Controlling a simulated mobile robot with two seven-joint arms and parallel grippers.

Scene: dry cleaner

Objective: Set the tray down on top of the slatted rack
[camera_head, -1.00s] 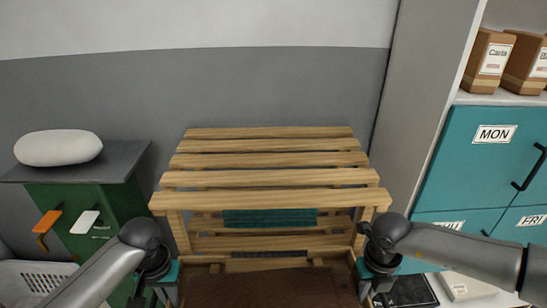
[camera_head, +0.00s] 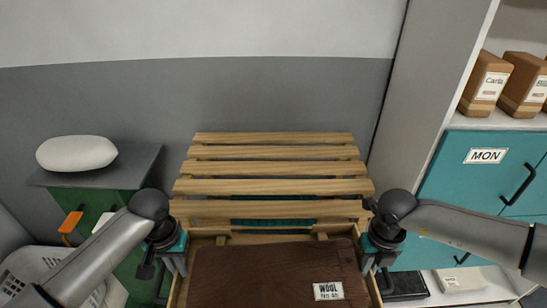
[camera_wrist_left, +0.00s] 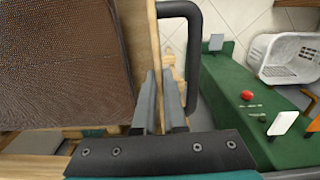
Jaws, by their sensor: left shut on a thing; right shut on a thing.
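The slatted rack (camera_head: 272,168) is pale wood and stands against the grey wall, its top slats bare. The wooden tray (camera_head: 373,288) is in front of the rack's near edge, low in the head view, and hides the rack's lower front. A folded brown cloth labelled WOOL (camera_head: 260,272) lies in it. My left gripper (camera_head: 176,264) is shut on the tray's left side; in the left wrist view its fingers (camera_wrist_left: 162,102) pinch the wooden wall (camera_wrist_left: 143,45) beside a dark handle (camera_wrist_left: 190,50). My right gripper (camera_head: 380,262) is shut on the tray's right side.
A green cabinet (camera_head: 95,215) with a grey top and white rounded object (camera_head: 77,153) stands left. A white basket (camera_head: 45,265) is at lower left. Teal lockers (camera_head: 480,185) and a shelf with brown bags (camera_head: 487,85) stand right. The rack top is clear.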

